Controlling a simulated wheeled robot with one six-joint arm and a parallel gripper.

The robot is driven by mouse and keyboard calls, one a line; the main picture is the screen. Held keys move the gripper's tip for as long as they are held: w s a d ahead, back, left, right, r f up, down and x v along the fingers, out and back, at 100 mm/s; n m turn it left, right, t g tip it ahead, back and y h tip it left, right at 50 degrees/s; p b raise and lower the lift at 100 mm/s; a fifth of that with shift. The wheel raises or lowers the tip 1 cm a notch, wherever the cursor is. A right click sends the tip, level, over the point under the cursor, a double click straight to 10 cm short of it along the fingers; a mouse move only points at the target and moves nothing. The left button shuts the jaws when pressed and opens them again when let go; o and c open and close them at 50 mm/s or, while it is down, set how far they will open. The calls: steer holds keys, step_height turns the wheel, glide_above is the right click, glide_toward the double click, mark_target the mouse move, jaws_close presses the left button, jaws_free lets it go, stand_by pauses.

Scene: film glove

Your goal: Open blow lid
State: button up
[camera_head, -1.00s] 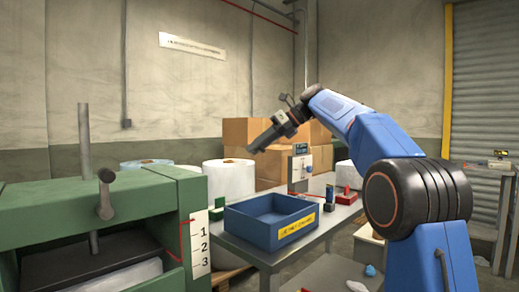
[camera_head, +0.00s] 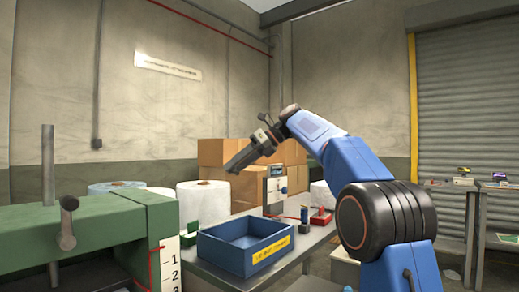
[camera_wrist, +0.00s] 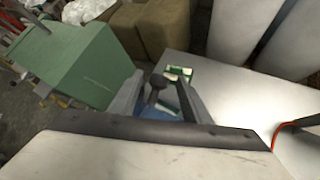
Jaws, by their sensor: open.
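No part is plainly marked as the blow lid, and I cannot tell which one it is. A green machine (camera_head: 75,245) with a handle and a numbered strip stands at the left, and a green box-shaped body (camera_wrist: 75,65) shows in the wrist view. My gripper (camera_head: 236,164) is raised in front of the cardboard boxes, pointing down and to the left. In the wrist view my gripper (camera_wrist: 157,95) is open, with its fingers apart and nothing held between them. A small green and white block (camera_wrist: 179,71) shows beyond the fingers.
A blue tray (camera_head: 247,266) with a yellow label sits on the metal table. A grey device (camera_head: 275,190) and a red-based tool (camera_head: 321,217) stand behind it. White film rolls (camera_head: 204,200) and cardboard boxes (camera_head: 212,151) stand behind. A side table (camera_head: 448,188) is at the right.

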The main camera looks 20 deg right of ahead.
steer(key=v, duration=1.5)
steer(key=shift+d, duration=0.1)
steer(key=s+a+f+n+t+h, duration=0.1)
steer(key=s+a+f+n+h, duration=0.1)
steer(key=s+f+n, duration=0.55)
steer(key=s+a+f+n+h, duration=0.2)
steer(key=s+f+n+h, duration=0.15)
steer(key=s+f, duration=0.7)
steer(key=s+d+f+n+h, duration=0.2)
steer(key=s+f+n, duration=0.5)
steer(key=s+f, duration=0.6)
steer(key=s+d+f+n+h, duration=0.2)
steer(key=s+f+n, duration=0.6)
steer(key=s+f, duration=0.5)
step_height(320, 180, down, 8)
steer(key=shift+s+d, duration=0.35)
steer(key=shift+d, duration=0.5)
